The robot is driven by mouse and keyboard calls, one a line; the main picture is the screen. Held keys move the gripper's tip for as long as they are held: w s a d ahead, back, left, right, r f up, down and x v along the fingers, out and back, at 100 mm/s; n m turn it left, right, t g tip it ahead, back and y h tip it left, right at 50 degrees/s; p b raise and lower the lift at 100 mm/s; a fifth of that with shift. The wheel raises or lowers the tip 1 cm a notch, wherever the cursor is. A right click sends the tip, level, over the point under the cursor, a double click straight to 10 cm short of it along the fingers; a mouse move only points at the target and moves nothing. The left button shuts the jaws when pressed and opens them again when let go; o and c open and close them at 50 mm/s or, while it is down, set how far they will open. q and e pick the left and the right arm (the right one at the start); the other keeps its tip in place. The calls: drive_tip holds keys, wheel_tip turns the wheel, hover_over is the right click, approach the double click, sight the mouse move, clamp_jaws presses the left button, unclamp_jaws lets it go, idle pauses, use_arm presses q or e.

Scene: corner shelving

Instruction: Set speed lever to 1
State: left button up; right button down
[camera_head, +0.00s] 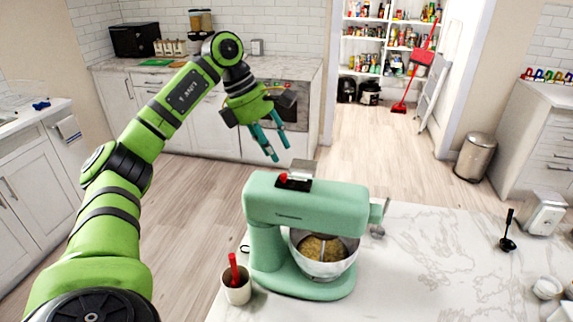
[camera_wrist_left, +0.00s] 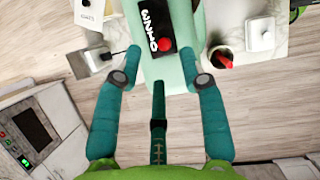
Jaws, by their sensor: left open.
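A mint-green stand mixer (camera_head: 300,208) stands on the marble counter with a steel bowl (camera_head: 325,252) of yellowish food. On top of its head is a black panel (camera_wrist_left: 147,25) with white digits. The speed lever's red knob (camera_wrist_left: 166,44) sits at the panel's lower end in the wrist view, near the last digits; its exact setting is hard to read. The knob also shows in the head view (camera_head: 283,178). My left gripper (camera_head: 280,152) is open and empty, above and behind the mixer. In the wrist view its fingers (camera_wrist_left: 166,66) lie either side of the knob's line, apart from it.
A cup (camera_head: 237,289) with a red-handled tool stands left of the mixer. A black ladle (camera_head: 508,232) and a white box (camera_head: 543,213) stand farther right. The marble counter (camera_head: 430,265) between is clear.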

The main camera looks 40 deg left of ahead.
sight(283, 174)
use_arm(q)
drive_tip(key=x, duration=0.2)
drive_tip(key=p+x, duration=0.1)
drive_tip(key=x, duration=0.3)
drive_tip(key=shift+s+a+f, duration=0.3)
drive_tip(key=shift+f, duration=0.05)
